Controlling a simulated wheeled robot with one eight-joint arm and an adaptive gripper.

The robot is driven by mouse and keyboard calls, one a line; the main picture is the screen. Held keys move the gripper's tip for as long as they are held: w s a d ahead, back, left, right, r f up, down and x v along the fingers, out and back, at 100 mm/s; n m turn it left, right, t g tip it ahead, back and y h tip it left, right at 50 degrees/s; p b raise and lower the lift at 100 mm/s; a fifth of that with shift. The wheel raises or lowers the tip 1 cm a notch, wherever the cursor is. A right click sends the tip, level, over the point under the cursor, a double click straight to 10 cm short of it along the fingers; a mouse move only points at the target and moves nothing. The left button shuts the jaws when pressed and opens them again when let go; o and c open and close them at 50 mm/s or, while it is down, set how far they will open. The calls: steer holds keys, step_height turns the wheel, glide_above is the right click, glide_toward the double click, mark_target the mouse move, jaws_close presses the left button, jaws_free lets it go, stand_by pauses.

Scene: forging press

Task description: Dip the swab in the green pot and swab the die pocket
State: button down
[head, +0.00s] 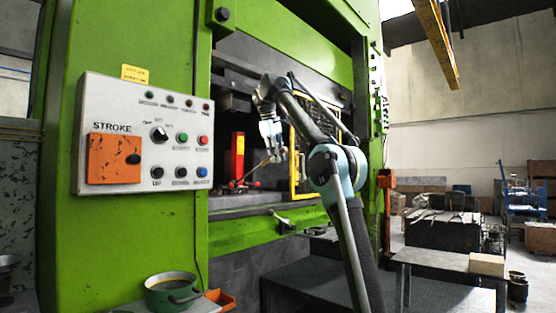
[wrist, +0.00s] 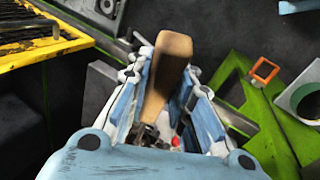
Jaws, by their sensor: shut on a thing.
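My gripper (head: 272,148) is inside the press opening in the head view, shut on the swab. The swab's wooden handle (wrist: 168,65) stands between my fingers in the wrist view. In the head view a thin tan shaft (head: 254,171) slants down and left from my gripper toward the press bed. The swab's tip is too small to make out. The green pot (head: 172,291), with dark contents, is low in front of the press, well apart from my gripper. It shows partly at the right edge of the wrist view (wrist: 307,102). The die pocket cannot be made out.
A red upright block (head: 237,156) stands in the press opening left of my gripper. A yellow mesh guard (head: 306,160) is just right of it. The control panel (head: 146,138) is at left. A table (head: 450,262) is at right.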

steer(key=shift+s+d, duration=0.1)
stand_by(0.5)
steer(key=shift+s+d, duration=0.2)
steer(key=shift+d, duration=0.1)
steer(key=shift+w+a, duration=0.15)
steer(key=shift+a, duration=0.05)
stand_by(0.3)
steer(key=shift+w+a, duration=0.2)
steer(key=shift+a, duration=0.05)
steer(key=shift+s+d, duration=0.1)
steer(key=shift+d, duration=0.05)
stand_by(0.4)
steer(key=shift+s+d, duration=0.3)
steer(key=shift+w+a, duration=0.1)
stand_by(0.3)
